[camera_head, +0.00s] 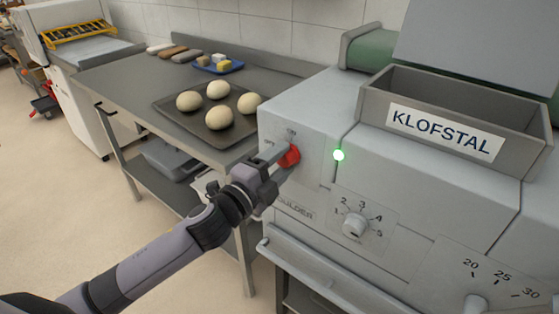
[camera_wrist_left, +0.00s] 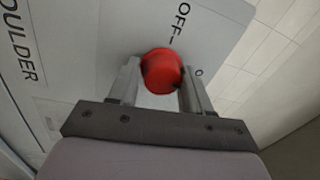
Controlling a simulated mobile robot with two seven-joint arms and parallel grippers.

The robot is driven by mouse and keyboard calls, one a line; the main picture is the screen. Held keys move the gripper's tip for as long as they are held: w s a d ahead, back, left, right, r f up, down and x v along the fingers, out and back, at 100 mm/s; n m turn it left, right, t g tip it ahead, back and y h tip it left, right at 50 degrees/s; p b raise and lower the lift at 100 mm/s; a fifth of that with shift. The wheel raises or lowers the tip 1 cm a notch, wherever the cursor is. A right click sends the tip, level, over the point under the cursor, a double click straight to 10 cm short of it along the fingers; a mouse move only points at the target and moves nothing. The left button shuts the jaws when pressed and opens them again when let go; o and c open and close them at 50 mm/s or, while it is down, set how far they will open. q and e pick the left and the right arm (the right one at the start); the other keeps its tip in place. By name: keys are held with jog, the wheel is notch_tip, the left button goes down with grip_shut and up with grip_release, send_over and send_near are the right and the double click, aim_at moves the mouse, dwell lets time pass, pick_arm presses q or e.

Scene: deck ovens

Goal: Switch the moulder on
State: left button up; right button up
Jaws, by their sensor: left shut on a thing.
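The moulder (camera_head: 300,110) is a large grey machine filling the right of the head view. Its red switch knob (camera_head: 289,157) is on the front panel at the left end; in the left wrist view the red knob (camera_wrist_left: 162,71) sits beside an "OFF" marking. My left gripper (camera_head: 279,157) is shut on the red knob, with one finger on each side of it in the left wrist view (camera_wrist_left: 160,88). My right gripper is not in view.
A numbered dial (camera_head: 354,226) and a "KLOFSTAL" bin (camera_head: 451,125) are on the moulder. A steel table (camera_head: 105,86) to the left holds a tray (camera_head: 170,112) with several dough balls and a blue tray (camera_head: 232,69). Open floor lies at the lower left.

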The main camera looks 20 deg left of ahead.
pick_arm(q)
jog(key=shift+w+a+r, duration=0.1)
jog(key=shift+r, duration=0.35)
jog(key=o, duration=1)
jog(key=shift+c, duration=0.2)
jog(key=shift+f, duration=0.2)
jog(key=shift+f, duration=0.1)
jog(key=shift+s, duration=0.4)
jog(key=b+v, duration=0.1)
jog(key=v, duration=0.5)
jog(key=shift+s, duration=0.2)
jog(key=shift+a, duration=0.15)
